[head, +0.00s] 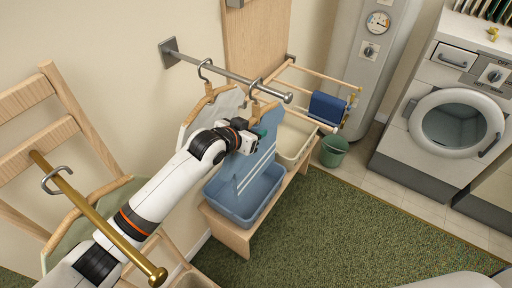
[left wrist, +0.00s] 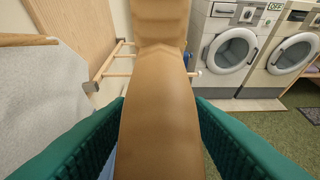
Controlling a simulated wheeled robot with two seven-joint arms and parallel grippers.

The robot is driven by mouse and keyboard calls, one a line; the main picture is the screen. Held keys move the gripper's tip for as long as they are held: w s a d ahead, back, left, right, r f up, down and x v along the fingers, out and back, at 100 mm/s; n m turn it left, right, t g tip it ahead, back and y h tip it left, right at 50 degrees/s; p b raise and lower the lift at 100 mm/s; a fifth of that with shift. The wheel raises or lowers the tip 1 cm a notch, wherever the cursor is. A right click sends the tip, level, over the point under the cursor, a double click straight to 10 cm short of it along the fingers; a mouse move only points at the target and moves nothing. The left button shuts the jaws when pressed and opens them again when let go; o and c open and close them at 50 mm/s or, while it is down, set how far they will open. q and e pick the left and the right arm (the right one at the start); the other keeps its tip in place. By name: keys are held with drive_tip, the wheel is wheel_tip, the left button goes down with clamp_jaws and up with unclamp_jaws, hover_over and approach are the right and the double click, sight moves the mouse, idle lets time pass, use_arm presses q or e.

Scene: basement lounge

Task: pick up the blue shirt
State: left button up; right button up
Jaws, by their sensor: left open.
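The blue shirt (head: 258,162) with pale stripes hangs from a wooden hanger (head: 262,107) on the grey wall rail (head: 225,72). Its lower part hangs over a blue tub (head: 228,200). My left gripper (head: 262,133) is at the upper part of the shirt, just below the hanger, and hides part of it. In the left wrist view, the wooden hanger (left wrist: 158,100) fills the middle between the open green fingers. I cannot tell whether the fingers touch it. Only a thin bluish sliver shows low beside the left finger. My right gripper is out of view.
A whitish garment (head: 212,108) hangs on the same rail, left of the shirt. A brass rail (head: 100,220) with another hanger is nearer me. A cream tub (head: 294,138) shares the wooden bench with the blue tub. A green bucket (head: 333,151) and washer (head: 455,122) stand right.

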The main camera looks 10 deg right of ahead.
use_arm(q)
drive_tip(key=shift+w+d+f, duration=0.15)
drive_tip(key=shift+w+d, duration=0.05)
clamp_jaws()
drive_tip(key=shift+r, duration=0.25)
idle(0.4)
